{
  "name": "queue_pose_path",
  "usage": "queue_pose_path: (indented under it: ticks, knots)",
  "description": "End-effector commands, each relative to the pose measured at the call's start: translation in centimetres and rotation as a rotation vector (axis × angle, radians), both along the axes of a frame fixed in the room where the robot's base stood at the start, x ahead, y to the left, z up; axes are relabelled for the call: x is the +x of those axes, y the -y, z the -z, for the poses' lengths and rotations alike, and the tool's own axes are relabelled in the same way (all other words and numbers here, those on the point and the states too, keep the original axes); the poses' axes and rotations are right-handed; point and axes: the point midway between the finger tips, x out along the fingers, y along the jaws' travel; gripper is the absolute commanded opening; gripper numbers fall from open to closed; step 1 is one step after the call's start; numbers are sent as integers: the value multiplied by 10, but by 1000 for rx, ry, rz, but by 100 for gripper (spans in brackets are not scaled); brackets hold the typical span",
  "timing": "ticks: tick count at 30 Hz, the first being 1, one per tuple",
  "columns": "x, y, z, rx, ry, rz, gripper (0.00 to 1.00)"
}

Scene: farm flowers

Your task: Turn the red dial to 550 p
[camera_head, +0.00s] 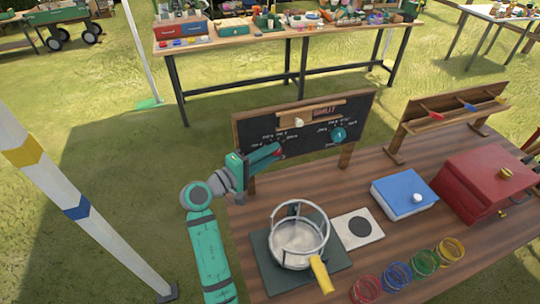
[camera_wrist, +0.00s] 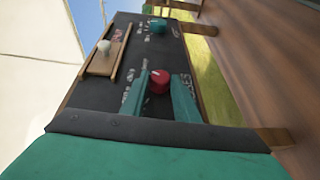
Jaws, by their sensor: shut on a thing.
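The red dial (camera_wrist: 158,82) is a round knob on the black upright board (camera_head: 360,109). In the wrist view it sits between the two green fingertips of my gripper (camera_wrist: 161,84), with a finger on each side. In the head view my gripper (camera_head: 264,157) reaches the board's lower left part, and the dial is largely hidden there. My gripper is shut on the dial. White lettering surrounds the dial, but it is too small and too covered to read, so its setting cannot be told.
A teal dial (camera_head: 338,134) is at the board's right, and a wooden slider with a white knob (camera_head: 299,122) is above. A pot (camera_head: 298,240), a blue box (camera_head: 403,194), a red box (camera_head: 487,180) and several coloured rings stand on the wooden table. Grass lies left of it.

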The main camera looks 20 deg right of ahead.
Motion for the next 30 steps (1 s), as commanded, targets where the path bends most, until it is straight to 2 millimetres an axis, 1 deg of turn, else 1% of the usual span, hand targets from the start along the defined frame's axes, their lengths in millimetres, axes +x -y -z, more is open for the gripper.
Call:
queue_pose_path:
  ticks: [6, 15, 22, 30]
  knots:
    - [0, 1, -6, 178, -3, 1, 5]
    - [0, 3, -10, 368, -12, 1, 5]
    - [0, 4, -11, 444, -16, 3, 5]
    - [0, 4, -10, 466, -18, 2, 5]
